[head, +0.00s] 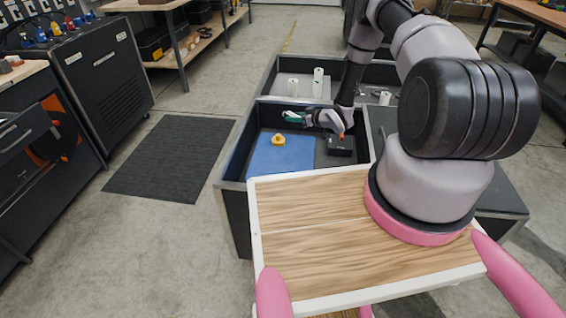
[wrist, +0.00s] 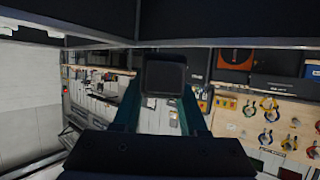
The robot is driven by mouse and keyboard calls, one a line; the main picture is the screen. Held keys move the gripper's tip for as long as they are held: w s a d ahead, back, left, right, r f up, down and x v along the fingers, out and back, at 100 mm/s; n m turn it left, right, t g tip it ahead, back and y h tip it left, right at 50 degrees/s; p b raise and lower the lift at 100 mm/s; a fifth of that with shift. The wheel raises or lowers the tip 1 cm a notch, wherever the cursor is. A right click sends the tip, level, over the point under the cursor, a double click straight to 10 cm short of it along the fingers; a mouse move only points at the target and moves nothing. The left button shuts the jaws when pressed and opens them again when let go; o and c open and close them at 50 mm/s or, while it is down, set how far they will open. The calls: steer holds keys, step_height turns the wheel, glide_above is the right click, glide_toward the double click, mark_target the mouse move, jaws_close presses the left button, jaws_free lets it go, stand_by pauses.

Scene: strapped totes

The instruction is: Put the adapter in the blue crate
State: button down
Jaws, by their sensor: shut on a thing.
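My gripper (head: 293,117) is shut on a small dark block-shaped thing (wrist: 164,74), which sits between the two teal fingers in the wrist view. I take it to be the adapter; in the head view it is too small to make out. The gripper is held out sideways, pointing left, above the back part of the near dark tote. This tote has a blue patch (head: 282,157) covering the left part of its floor, the only blue crate-like area I see. The held thing appears to be above the floor, clear of it.
White cylinders (head: 318,81) stand in the far tote. A wooden tray top (head: 340,240) lies in front.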

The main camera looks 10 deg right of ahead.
step_height(320, 180, down, 11)
steer(key=s+a+n+g+y, duration=0.1)
steer(key=s+n+g+y, duration=0.1)
glide_above(287, 171)
steer(key=shift+n, duration=0.4)
step_height(287, 171, down, 6)
steer(key=shift+a+f, duration=0.1)
steer(key=shift+f, duration=2.5)
steer(key=shift+c, duration=2.2)
jaws_free()
steer(key=shift+f, duration=0.15)
